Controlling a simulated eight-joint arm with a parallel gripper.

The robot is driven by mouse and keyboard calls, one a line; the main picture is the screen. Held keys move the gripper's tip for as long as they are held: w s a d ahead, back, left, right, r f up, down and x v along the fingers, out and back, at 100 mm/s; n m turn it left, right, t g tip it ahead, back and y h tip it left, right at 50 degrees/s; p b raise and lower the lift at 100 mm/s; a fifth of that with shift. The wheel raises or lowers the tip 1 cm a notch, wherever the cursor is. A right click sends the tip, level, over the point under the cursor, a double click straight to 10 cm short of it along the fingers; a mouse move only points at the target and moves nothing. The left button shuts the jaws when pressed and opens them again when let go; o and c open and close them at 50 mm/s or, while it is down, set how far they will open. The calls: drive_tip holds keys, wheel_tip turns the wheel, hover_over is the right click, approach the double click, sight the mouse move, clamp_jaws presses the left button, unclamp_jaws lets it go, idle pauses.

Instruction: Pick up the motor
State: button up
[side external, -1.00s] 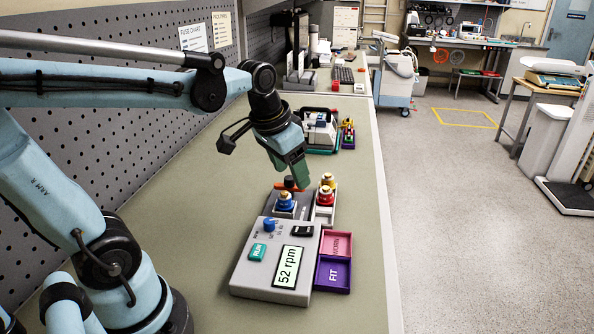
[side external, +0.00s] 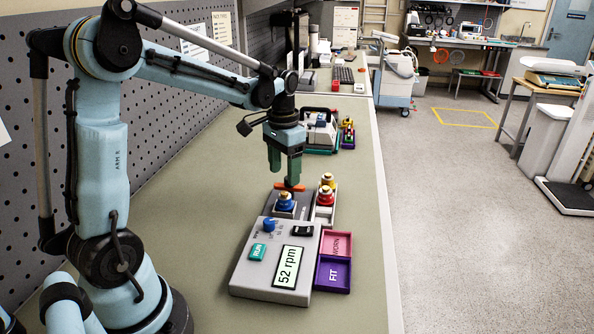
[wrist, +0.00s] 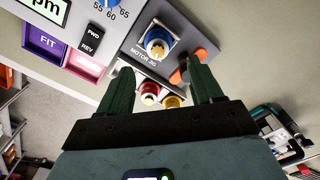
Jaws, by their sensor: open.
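A blue motor with a gold top (side external: 285,202) stands upright in the grey motor jig behind the control box; it also shows in the wrist view (wrist: 158,42). A red motor (side external: 325,198) and a yellow motor (side external: 328,180) stand in a pale holder to its right; the wrist view also shows the red one (wrist: 148,90) and the yellow one (wrist: 171,101). My gripper (side external: 284,172) is open and empty, pointing down above the far end of the jig, apart from the motors. Its green fingers also show in the wrist view (wrist: 160,75).
An orange lever (side external: 290,187) is on the jig beyond the blue motor, below my fingers. The control box (side external: 260,272) reads 52 rpm. A pink tray (side external: 337,244) and a purple FIT tray (side external: 334,274) adjoin it. A pump unit (side external: 318,131) stands further back. Bench left of the box is clear.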

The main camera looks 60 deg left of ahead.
sight(284, 193)
drive_tip(key=shift+s+d+f, duration=0.1)
drive_tip(key=shift+s+f, duration=0.05)
drive_tip(key=shift+f, duration=1.65)
drive_tip(key=shift+s+d+f, duration=0.1)
drive_tip(key=shift+s+f, duration=0.05)
drive_tip(key=shift+f, duration=1.65)
drive_tip(key=shift+c, duration=0.4)
clamp_jaws()
